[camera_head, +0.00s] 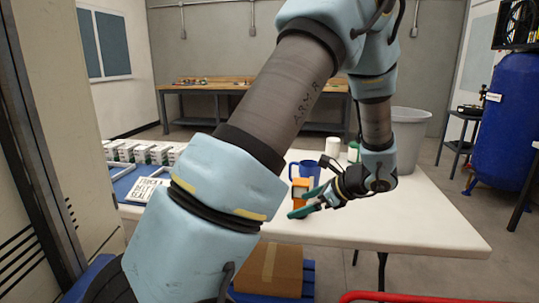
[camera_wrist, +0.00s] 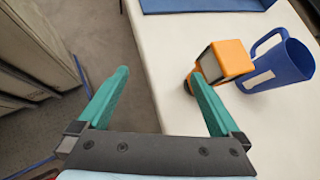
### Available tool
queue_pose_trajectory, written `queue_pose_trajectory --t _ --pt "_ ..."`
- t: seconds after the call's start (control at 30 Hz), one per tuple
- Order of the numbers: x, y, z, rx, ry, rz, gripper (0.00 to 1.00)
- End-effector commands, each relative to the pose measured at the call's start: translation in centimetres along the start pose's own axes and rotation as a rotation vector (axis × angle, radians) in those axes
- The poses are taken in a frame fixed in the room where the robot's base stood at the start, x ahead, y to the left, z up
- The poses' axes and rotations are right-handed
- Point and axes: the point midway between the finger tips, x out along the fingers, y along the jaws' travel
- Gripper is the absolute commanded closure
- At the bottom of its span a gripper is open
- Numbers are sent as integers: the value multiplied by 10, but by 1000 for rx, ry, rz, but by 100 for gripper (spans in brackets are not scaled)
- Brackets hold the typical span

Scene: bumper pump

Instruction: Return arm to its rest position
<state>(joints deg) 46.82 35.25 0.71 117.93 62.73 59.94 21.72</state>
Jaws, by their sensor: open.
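My arm reaches over the white table (camera_head: 430,222), bent with its elbow high in the head view. My gripper (camera_head: 308,203) has green fingers and hangs low over the table, just in front of an orange object (camera_head: 299,188). In the wrist view my gripper (camera_wrist: 160,92) is open with nothing between its fingers. The orange object (camera_wrist: 232,60), with a grey face, stands beyond the right fingertip. Whether they touch is not clear. A blue mug (camera_wrist: 284,64) stands right beside the orange object. The mug (camera_head: 306,170) also shows behind it in the head view.
A blue tray (camera_head: 125,184) with several white boxes and a lettered sign (camera_head: 148,189) lies at the left. White containers (camera_head: 333,146) and a grey bin (camera_head: 410,130) are behind my gripper. A cardboard box (camera_head: 268,270) is below the table. The table's right side is clear.

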Motion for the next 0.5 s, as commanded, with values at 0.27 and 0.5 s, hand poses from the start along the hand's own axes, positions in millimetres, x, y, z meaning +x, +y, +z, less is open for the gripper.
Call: queue_pose_trajectory --t 0.27,0.5 --pt "16 90 60 -540 255 352 0" --pt "-3 157 103 -1348 471 694 0"
